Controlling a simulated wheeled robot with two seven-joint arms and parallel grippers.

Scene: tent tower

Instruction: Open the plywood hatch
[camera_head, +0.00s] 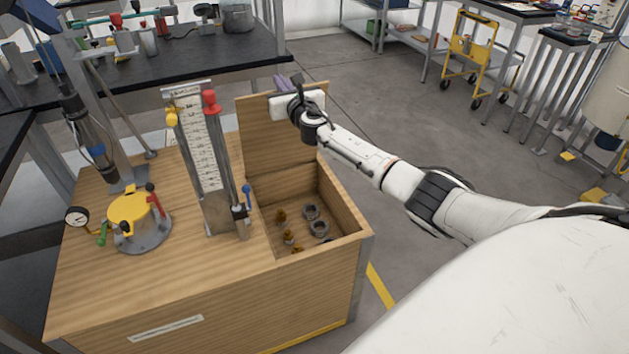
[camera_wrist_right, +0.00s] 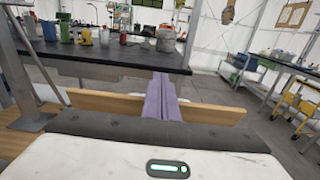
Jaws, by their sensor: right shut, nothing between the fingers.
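The plywood hatch (camera_head: 277,133) stands raised, about upright, at the back of the open compartment in the wooden cabinet (camera_head: 160,270). Several metal and brass fittings (camera_head: 311,212) lie inside the compartment. My right gripper (camera_head: 283,82) is at the hatch's top edge, its purple fingers shut together with nothing between them. In the right wrist view the closed fingers (camera_wrist_right: 161,98) point away over the hatch's edge (camera_wrist_right: 95,101). Whether the gripper touches the hatch cannot be told. My left gripper is not in view.
A measuring column (camera_head: 203,150) with red and yellow knobs stands on the cabinet left of the compartment, beside a yellow-topped valve (camera_head: 135,209) and a gauge (camera_head: 77,217). A black workbench (camera_head: 190,55) stands behind. The floor right of the cabinet is open.

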